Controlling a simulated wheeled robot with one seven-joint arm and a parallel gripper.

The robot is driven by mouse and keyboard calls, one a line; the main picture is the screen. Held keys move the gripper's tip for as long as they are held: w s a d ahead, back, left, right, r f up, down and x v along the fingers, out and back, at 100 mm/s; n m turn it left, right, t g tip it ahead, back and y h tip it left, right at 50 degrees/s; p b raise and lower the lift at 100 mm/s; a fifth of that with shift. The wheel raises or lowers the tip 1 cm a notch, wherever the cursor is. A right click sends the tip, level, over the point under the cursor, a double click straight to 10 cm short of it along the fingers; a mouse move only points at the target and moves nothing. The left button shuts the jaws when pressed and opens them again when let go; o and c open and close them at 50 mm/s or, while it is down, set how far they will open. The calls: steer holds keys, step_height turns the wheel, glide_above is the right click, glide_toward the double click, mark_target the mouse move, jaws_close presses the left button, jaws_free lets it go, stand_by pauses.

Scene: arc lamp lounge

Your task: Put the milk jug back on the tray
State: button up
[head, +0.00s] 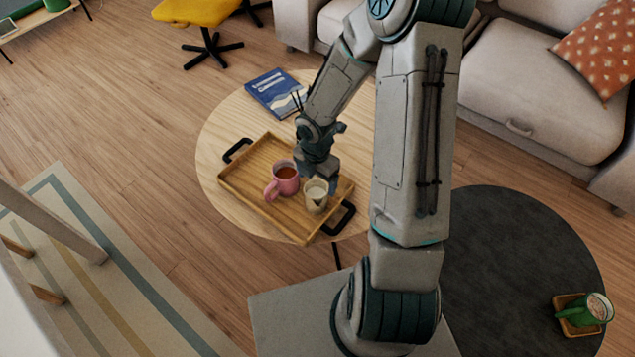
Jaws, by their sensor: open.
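The milk jug (316,196), small and cream-coloured, stands upright on the wooden tray (244,196), near its right end. The tray has black handles and lies on the round light-wood table (215,140). A pink mug (284,182) with a brown drink stands on the tray to the left of the jug. My gripper (322,178) is open, just above and behind the jug. Its fingertips are small and partly hidden, so I cannot tell whether they touch the jug.
A blue book (276,93) lies at the back of the light table. A beige sofa (520,90) and a yellow chair (197,12) stand behind.

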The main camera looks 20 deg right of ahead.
steer(key=s+d+r+m+h+p, duration=0.1)
steer(key=s+r+m, duration=0.2)
steer(key=r+m, duration=0.45)
steer(key=s+d+r+m+h+p, duration=0.15)
steer(key=r+m, duration=0.35)
steer(key=r, duration=0.6)
steer(key=s+a+r+m+t+y, duration=0.2)
steer(key=s+r+m, duration=0.7)
steer(key=m, duration=0.4)
steer(key=shift+s+a+b, duration=0.2)
steer(key=shift+s+b, duration=0.1)
steer(key=shift+b, duration=0.05)
steer(key=shift+r+y, duration=0.25)
